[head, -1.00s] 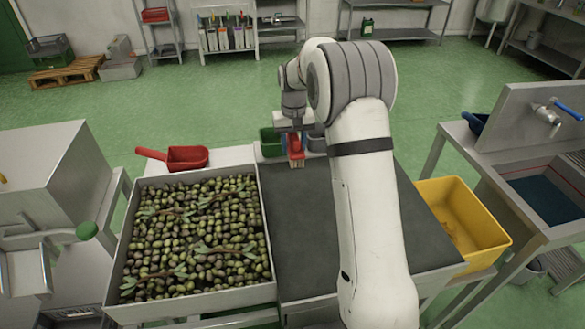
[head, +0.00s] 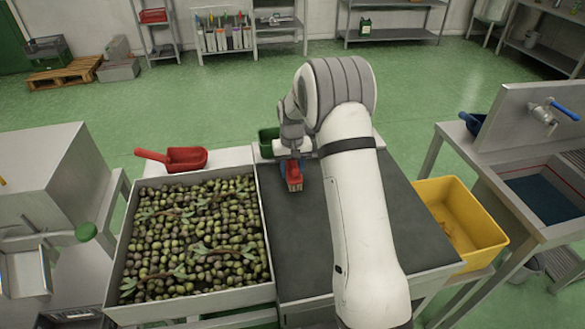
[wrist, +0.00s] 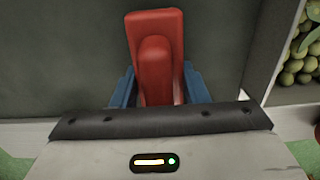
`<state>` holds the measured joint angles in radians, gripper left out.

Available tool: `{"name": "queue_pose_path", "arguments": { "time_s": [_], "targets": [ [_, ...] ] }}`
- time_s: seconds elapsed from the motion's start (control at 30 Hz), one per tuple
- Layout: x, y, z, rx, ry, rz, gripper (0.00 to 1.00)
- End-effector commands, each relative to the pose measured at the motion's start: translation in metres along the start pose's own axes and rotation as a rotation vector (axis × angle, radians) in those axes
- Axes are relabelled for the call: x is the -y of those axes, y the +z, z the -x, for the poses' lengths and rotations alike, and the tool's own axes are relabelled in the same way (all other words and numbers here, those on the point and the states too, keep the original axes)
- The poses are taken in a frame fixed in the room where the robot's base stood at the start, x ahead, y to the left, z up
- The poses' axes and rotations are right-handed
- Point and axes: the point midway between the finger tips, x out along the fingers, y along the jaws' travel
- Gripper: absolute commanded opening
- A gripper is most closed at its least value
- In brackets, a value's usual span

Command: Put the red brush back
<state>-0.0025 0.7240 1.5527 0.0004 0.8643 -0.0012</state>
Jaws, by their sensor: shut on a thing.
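The red brush (head: 294,172) is held in my gripper (head: 291,166) above the far part of the dark belt (head: 310,232), near its left edge. A pale bristle end shows at its lower side. In the wrist view the red brush (wrist: 158,45) stands between the blue fingers of my gripper (wrist: 160,88), which are shut on its handle. I cannot tell whether the bristles touch the belt. My arm hides part of the belt's right side.
A tray of olives (head: 118,262) adjoins the belt on the left, with a red scoop (head: 186,159) behind it. A green container (head: 267,142) stands at the belt's far end. A yellow crate (head: 478,217) is on the right. The near belt is clear.

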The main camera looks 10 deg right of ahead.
Motion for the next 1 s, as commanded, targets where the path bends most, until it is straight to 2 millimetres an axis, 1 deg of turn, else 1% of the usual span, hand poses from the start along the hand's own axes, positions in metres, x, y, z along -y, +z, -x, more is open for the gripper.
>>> {"name": "queue_pose_path", "arguments": {
  "time_s": [0.03,0.07,0.3,0.53,0.67,0.77,1.0],
  "targets": [
    [0.0,0.0,-0.003,0.0,0.0,0.0,0.0],
    [0.0,0.0,-0.002,0.0,0.0,0.0,0.43],
    [-0.001,0.0,-0.001,0.0,0.0,-0.001,0.62],
    [-0.001,0.0,-0.001,0.0,0.0,-0.001,0.62],
    [-0.001,-0.001,0.008,-0.003,0.0,-0.002,0.62],
    [-0.001,-0.001,0.024,-0.005,0.0,-0.002,0.62],
    [-0.001,-0.001,0.076,-0.004,0.0,-0.002,0.62]
  ]
}}
